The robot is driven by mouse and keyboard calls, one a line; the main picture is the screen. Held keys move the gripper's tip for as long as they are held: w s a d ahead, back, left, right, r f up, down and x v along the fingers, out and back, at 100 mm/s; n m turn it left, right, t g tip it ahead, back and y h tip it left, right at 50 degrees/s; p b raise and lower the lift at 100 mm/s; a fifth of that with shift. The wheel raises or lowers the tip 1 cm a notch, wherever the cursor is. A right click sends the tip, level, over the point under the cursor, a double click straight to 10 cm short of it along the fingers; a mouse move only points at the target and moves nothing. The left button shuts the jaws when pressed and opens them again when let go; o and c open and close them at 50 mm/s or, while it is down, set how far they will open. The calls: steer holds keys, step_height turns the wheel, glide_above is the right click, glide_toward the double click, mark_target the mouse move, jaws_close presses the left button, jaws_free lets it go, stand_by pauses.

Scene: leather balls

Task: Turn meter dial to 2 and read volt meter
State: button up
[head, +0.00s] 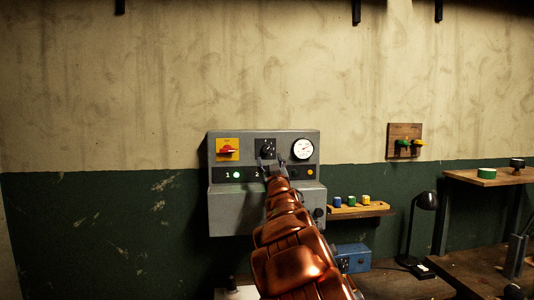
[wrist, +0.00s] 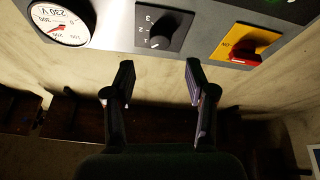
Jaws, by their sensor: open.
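The meter dial, a black knob (wrist: 160,41) on a dark square plate, is in the upper middle of the wrist view; "2" and "3" show beside it. Its exact setting is hard to tell. In the head view the dial (head: 265,147) is at the cabinet's top middle. The round white volt meter (wrist: 60,22) marked "230 V" is at upper left of the wrist view, partly cut off; it also shows in the head view (head: 302,149). Its needle reading is unclear. My gripper (wrist: 160,78) is open and empty, its fingers just short of the dial, apart from it.
A red switch on a yellow plate (head: 228,149) is left of the dial on the grey cabinet (head: 235,212). A green lamp (head: 236,174) glows below. A small shelf (head: 372,210) with coloured pieces, a black lamp (head: 426,201) and a bench stand at right.

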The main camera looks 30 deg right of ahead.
mark_target(266, 150)
steer(key=shift+p+x, duration=1)
steer(key=shift+x, duration=2.25)
steer(key=shift+f, duration=0.1)
jaws_close()
